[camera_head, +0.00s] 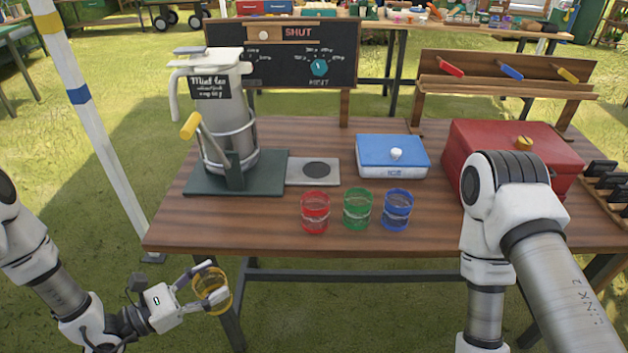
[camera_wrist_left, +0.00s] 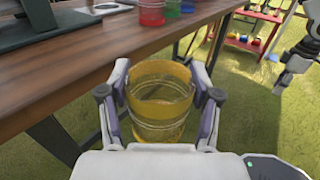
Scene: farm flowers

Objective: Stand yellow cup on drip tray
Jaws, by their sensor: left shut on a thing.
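The yellow cup (camera_head: 212,290) is see-through and held in my left gripper (camera_head: 213,281), in front of the table's front left edge and lower than the tabletop. In the left wrist view the cup (camera_wrist_left: 161,100) sits between the two fingers of the left gripper (camera_wrist_left: 163,100), which are shut on its sides. The drip tray (camera_head: 300,172) is a grey plate with a dark round patch, lying on the table beside the green base of the mint tea dispenser (camera_head: 222,115). Nothing stands on the tray. My right arm shows at the right, but its gripper is out of view.
Red (camera_head: 315,214), green (camera_head: 357,210) and blue (camera_head: 398,211) cups stand in a row on the wooden table (camera_head: 250,225), in front of the tray and to its right. A blue ice box (camera_head: 392,157) and a red box (camera_head: 500,140) stand farther right. The dispenser's yellow-handled lever (camera_head: 190,126) leans out to the left.

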